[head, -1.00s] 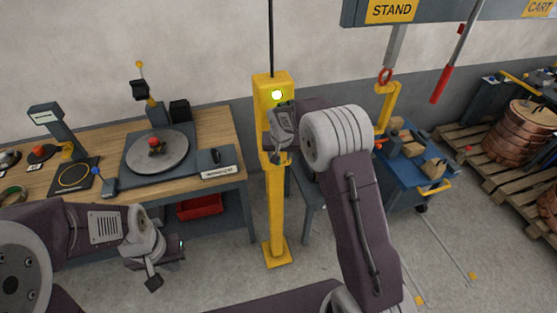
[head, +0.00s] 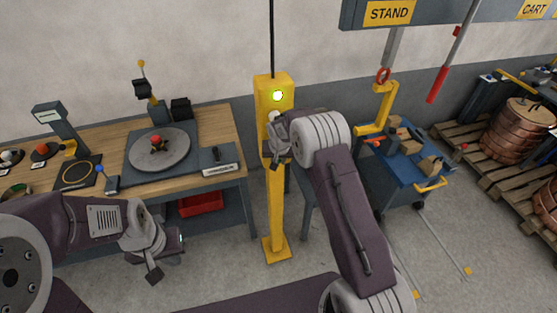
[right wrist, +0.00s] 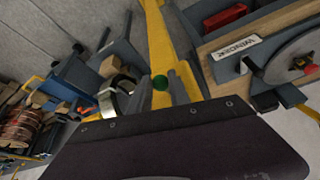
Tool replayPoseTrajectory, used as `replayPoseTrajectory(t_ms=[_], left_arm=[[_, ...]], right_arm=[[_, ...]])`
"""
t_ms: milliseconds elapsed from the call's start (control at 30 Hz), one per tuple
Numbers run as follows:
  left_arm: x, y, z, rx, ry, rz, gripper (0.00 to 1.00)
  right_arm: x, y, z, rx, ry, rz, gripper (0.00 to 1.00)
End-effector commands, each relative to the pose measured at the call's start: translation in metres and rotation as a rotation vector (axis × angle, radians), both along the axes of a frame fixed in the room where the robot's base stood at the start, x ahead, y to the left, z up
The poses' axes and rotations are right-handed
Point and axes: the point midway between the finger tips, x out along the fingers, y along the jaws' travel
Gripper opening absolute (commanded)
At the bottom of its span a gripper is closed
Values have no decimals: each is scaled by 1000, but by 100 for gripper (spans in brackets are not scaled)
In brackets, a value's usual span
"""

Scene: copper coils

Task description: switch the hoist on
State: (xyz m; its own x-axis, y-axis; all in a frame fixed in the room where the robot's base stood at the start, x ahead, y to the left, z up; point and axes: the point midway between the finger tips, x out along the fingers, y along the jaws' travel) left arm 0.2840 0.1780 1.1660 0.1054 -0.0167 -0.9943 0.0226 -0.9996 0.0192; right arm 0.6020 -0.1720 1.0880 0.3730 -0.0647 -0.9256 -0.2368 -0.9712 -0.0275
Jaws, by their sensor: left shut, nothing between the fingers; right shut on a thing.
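My right gripper (head: 272,158) is against the post's front, below the lamp. It is shut on a small part of the post, probably the switch, mostly hidden by the fingers. In the right wrist view, a round green spot (right wrist: 160,82) shows between the fingers, and the yellow post (right wrist: 158,35) runs up behind. My left gripper (head: 153,277) is shut and empty, low in front of the bench.
The wooden bench (head: 218,130) on the left carries a round grey plate (head: 180,158). A blue cart (head: 412,172) stands right of the post. Copper coils (head: 520,133) rest on pallets at far right. A red-handled pendant (head: 437,85) hangs above. Floor between is clear.

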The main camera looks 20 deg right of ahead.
Motion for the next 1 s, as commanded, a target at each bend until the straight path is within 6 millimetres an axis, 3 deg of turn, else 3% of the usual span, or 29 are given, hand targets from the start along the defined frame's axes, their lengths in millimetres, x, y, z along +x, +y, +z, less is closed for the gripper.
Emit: replayPoseTrajectory(t_ms=[233,633,667,700,1000], left_arm=[[0,0,29,0,0,0,0],[0,0,29,0,0,0,0],[0,0,29,0,0,0,0],[0,0,29,0,0,0,0],[0,0,29,0,0,0,0]], right_arm=[[5,-2,9,-7,102,-3,0],[4,-1,7,-6,129,-1,0],[4,-1,7,-5,129,-1,31],[4,-1,7,-5,129,-1,42],[4,-1,8,-5,130,-1,45]])
